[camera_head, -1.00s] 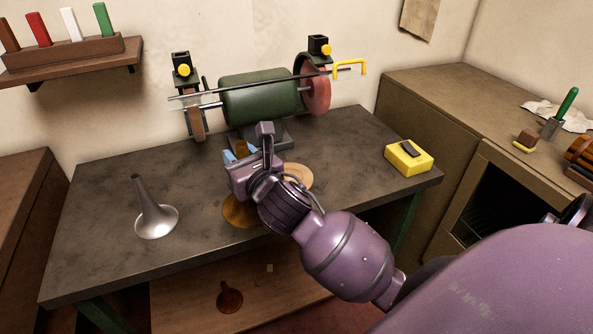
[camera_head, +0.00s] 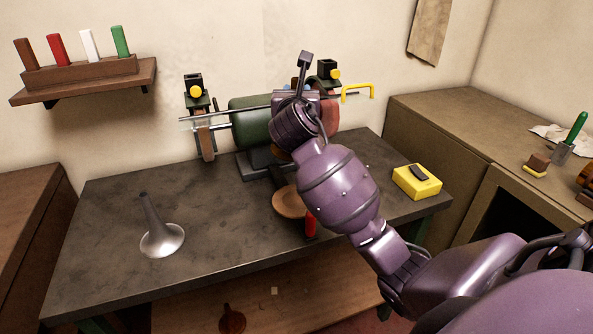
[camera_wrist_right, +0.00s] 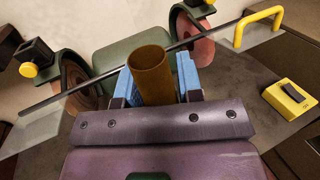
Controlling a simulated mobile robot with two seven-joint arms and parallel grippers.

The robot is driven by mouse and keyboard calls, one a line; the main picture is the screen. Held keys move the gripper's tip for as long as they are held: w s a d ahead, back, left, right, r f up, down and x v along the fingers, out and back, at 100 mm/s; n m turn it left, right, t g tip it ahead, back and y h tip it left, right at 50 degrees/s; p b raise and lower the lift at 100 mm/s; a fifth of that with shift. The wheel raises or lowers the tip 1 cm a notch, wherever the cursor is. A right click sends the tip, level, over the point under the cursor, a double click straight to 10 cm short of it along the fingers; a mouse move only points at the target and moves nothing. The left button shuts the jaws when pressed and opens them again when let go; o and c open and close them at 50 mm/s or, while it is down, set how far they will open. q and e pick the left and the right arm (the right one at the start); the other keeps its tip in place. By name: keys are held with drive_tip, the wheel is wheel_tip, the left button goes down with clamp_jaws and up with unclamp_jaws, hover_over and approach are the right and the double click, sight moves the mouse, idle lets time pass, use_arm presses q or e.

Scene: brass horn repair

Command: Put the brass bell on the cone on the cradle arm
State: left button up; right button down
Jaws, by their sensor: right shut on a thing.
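The brass bell (camera_wrist_right: 152,72) shows in the right wrist view as a brown-gold tube end between the blue fingers of my right gripper (camera_wrist_right: 155,82), which is shut on it. In the head view my right gripper (camera_head: 288,88) is raised in front of the green bench machine, and my wrist and arm hide nearly all of the bell. I cannot make out the cone on the cradle arm in either view. My left gripper is not in view.
A silver flared bell (camera_head: 161,238) stands on the grey bench (camera_head: 115,215). The green machine (camera_head: 250,122) with a long rod is at the back. A round brown disc (camera_head: 290,203) lies beside my arm, and a yellow box (camera_head: 417,182) at the right. The bench's left front is clear.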

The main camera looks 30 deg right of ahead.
sight(280, 154)
wheel_tip(280, 154, down, 11)
drive_tip(key=shift+b, duration=0.65)
wheel_tip(280, 154, down, 6)
drive_tip(key=shift+r+b, duration=0.25)
drive_tip(key=shift+b, duration=0.25)
drive_tip(key=shift+f, duration=0.1)
drive_tip(key=c, duration=0.8)
unclamp_jaws()
